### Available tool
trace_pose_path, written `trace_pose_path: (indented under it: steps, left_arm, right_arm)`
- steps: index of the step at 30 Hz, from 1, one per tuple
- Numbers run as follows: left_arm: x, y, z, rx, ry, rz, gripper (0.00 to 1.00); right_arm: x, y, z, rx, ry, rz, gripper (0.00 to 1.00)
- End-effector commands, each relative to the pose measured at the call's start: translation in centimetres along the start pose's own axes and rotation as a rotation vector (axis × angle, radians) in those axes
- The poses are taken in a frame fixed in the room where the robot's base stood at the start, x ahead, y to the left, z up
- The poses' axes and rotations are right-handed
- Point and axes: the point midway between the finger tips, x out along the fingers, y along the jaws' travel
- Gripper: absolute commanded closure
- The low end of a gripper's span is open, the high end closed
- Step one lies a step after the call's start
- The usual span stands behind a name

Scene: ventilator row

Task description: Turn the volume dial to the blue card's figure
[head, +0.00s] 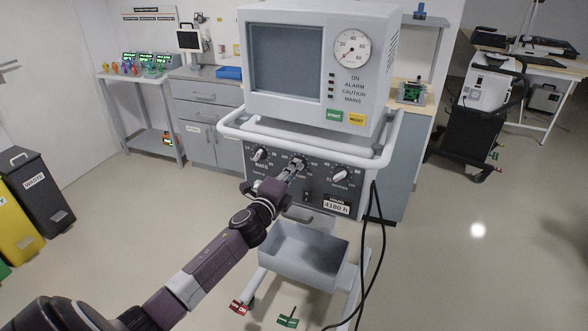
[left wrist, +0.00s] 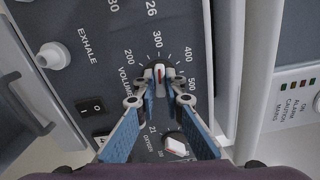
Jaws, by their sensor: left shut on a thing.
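The volume dial is a dark knob with a white pointer and a red line (left wrist: 158,71), on the ventilator's dark control panel (head: 320,180). Its scale reads 200, 300, 400 and 500, and the pointer looks to be near 300. My left gripper (left wrist: 159,88) is shut on the dial, one finger on each side; in the head view (head: 296,167) it reaches the panel's middle and largely covers the dial. I cannot make out a blue card in either view. My right gripper is not in view.
A rate dial (head: 260,154) and an oxygen dial (head: 340,174) flank the volume dial. A black switch (left wrist: 91,107) is close to my fingers. A pale rail (head: 310,146) runs above the panel. A grey bin (head: 303,250) and a black cable (head: 375,230) are below.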

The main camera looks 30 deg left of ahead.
Motion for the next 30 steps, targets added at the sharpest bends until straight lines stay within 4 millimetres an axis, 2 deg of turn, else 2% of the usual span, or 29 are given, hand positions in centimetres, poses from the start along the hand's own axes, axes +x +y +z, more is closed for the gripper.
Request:
trace_pose_path:
  steps: [2, 3, 7, 15, 19, 23, 30]
  left_arm:
    - [0.0, 0.1, 0.0, 0.001, -0.001, 0.002, 1.00]
    - [0.0, 0.1, 0.0, 0.001, -0.001, 0.002, 0.86]
    - [0.0, 0.1, 0.0, 0.001, 0.000, 0.001, 0.73]
    - [-0.1, 0.0, 0.0, 0.002, 0.000, 0.001, 0.73]
    - [-0.7, 0.1, 0.0, 0.002, 0.001, 0.001, 0.73]
    - [-2.4, 0.2, 0.0, 0.003, 0.001, 0.003, 0.73]
    - [-6.8, 0.2, -0.1, 0.002, 0.001, 0.004, 0.73]
  right_arm:
    - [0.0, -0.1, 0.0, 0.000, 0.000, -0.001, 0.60]
    - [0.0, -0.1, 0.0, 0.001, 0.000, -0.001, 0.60]
    - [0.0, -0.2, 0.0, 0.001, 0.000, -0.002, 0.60]
    - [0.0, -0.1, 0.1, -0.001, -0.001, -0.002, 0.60]
    - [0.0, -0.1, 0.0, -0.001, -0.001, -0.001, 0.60]
    - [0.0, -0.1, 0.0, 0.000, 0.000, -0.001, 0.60]
    - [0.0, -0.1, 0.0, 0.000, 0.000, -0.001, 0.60]
